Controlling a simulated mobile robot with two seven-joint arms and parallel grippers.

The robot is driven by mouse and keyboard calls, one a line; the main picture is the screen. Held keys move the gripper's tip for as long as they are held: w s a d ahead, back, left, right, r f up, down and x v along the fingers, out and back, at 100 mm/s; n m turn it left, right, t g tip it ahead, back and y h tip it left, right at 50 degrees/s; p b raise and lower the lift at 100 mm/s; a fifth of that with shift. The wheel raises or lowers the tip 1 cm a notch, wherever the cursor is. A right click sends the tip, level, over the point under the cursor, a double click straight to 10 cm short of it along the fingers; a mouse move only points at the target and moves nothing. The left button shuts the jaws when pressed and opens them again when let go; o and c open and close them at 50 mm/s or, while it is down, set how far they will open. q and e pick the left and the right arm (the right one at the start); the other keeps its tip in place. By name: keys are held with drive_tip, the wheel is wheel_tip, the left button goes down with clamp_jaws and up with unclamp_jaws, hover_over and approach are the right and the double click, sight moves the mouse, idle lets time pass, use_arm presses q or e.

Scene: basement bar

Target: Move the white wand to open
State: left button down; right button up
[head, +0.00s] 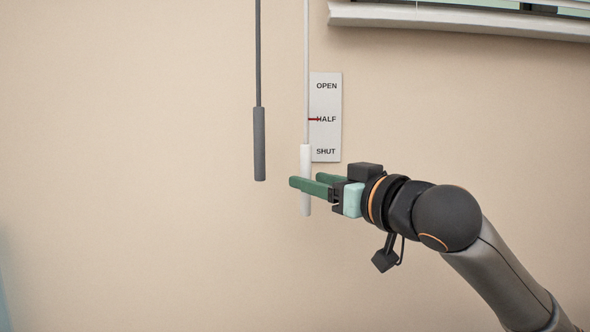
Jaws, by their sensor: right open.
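The white wand (306,160) hangs straight down the wall from a thin white rod, with a thicker handle at its lower end. A red pointer on the rod is level with HALF on the white label plate (326,100), which reads OPEN, HALF and SHUT from top to bottom. My right gripper (304,180) comes in from the right and is open at the handle. Its nearer green finger crosses in front of the handle and hides part of it. I cannot tell whether the handle lies between the fingers or whether they touch it. My left gripper is not in view.
A dark grey wand (259,145) hangs to the left of the white one, a short gap away. A white window ledge (450,20) juts out at the upper right. The beige wall (130,150) is bare on the left and below.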

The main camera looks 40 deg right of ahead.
drive_tip(key=w, duration=0.1)
drive_tip(key=w+p, duration=0.1)
drive_tip(key=w, duration=0.1)
drive_tip(key=w+p, duration=0.1)
drive_tip(key=shift+w+d+r, duration=0.2)
drive_tip(key=shift+w+d, duration=0.1)
drive_tip(key=shift+w+f+p, duration=0.15)
drive_tip(key=shift+w+p, duration=0.35)
drive_tip(key=shift+w, duration=0.2)
drive_tip(key=c, duration=0.6)
clamp_jaws()
